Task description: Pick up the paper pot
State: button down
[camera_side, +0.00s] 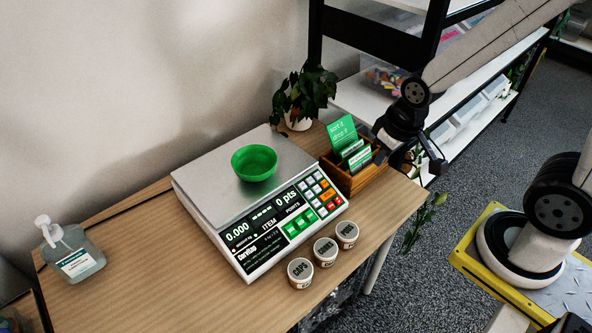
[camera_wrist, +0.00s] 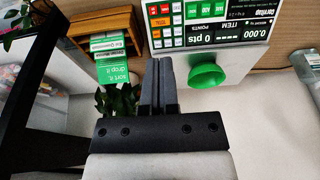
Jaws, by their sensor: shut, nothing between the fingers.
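The nearest pot (camera_side: 300,272) reads CAPS. The middle pot (camera_side: 325,251) and the far pot (camera_side: 347,235) have lettering too small to read surely, so I cannot tell which is the paper pot. My gripper (camera_side: 432,160) is in the air by the table's right end, beyond the pots and apart from them. In the wrist view my gripper (camera_wrist: 158,62) is shut and empty. No pot shows in that view.
The scale (camera_side: 210,195) bears a green bowl (camera_side: 254,163). A wooden card box (camera_side: 365,178) with green cards stands close to my gripper. A potted plant (camera_side: 302,95) is behind it. A sanitizer bottle (camera_side: 72,252) stands at the left. Bare table lies around the pots.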

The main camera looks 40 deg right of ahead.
dwell(0.4)
grip_release()
jog(key=w+d+f+n+t, duration=0.1)
jog(key=w+d+f+n, duration=0.25)
jog(key=d+f, duration=0.25)
jog(key=n+t+y, duration=0.5)
jog(key=n+y, duration=0.1)
jog(key=y, duration=0.3)
send_near(347, 232)
jog(key=w+f, duration=0.2)
jog(key=shift+w+d+f, duration=0.1)
jog(key=shift+w+d, duration=0.1)
jog(key=shift+w, duration=0.05)
jog(key=shift+s+a+t+y, duration=0.3)
jog(key=shift+s+a+y, duration=0.2)
jog(key=shift+y, duration=0.1)
